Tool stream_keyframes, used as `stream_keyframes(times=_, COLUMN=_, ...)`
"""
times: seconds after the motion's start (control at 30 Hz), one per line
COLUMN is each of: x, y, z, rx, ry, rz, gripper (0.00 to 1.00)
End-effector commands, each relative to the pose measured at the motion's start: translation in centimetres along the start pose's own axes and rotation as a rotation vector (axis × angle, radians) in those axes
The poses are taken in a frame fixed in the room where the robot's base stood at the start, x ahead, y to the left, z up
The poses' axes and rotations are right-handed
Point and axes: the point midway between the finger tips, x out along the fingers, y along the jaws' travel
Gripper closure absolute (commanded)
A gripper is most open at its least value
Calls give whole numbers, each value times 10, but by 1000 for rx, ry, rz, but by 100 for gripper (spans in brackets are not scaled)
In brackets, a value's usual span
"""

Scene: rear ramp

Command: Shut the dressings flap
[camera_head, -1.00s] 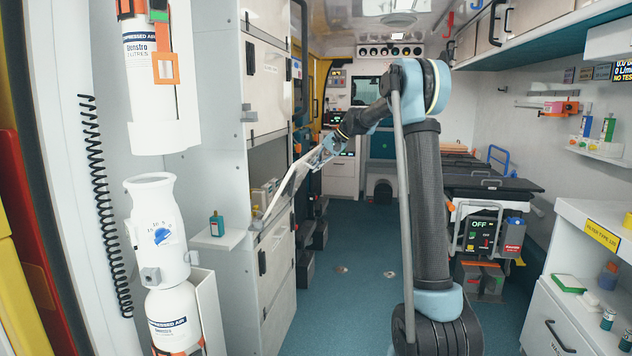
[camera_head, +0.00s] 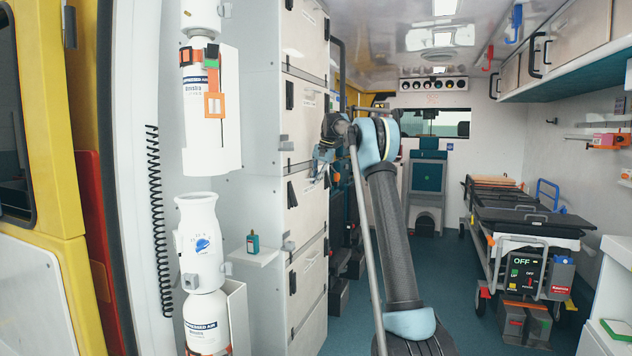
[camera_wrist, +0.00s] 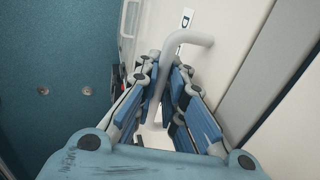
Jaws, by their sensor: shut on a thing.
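The dressings flap (camera_head: 308,205) is a pale panel in the cabinet stack on the left. In the head view it stands upright, about flush with the panels above and below. In the wrist view its white face (camera_wrist: 235,45) carries a label with a "D", partly cut off, and a grey bar handle (camera_wrist: 192,37). My gripper (camera_wrist: 167,68) has its fingers on either side of the handle and is shut on it.
White cylinders (camera_head: 202,250) stand at the near left. A stretcher (camera_head: 525,220) is on the right. The floor between is clear.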

Motion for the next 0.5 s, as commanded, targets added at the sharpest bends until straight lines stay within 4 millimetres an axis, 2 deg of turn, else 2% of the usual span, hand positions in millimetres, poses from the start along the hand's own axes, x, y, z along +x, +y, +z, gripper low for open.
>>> stream_keyframes(times=0.47, x=-1, y=-2, z=-8, rx=7, ry=12, rz=-14, gripper=100)
stream_keyframes(times=0.5, x=-2, y=-2, z=-8, rx=7, ry=11, rz=-15, gripper=89)
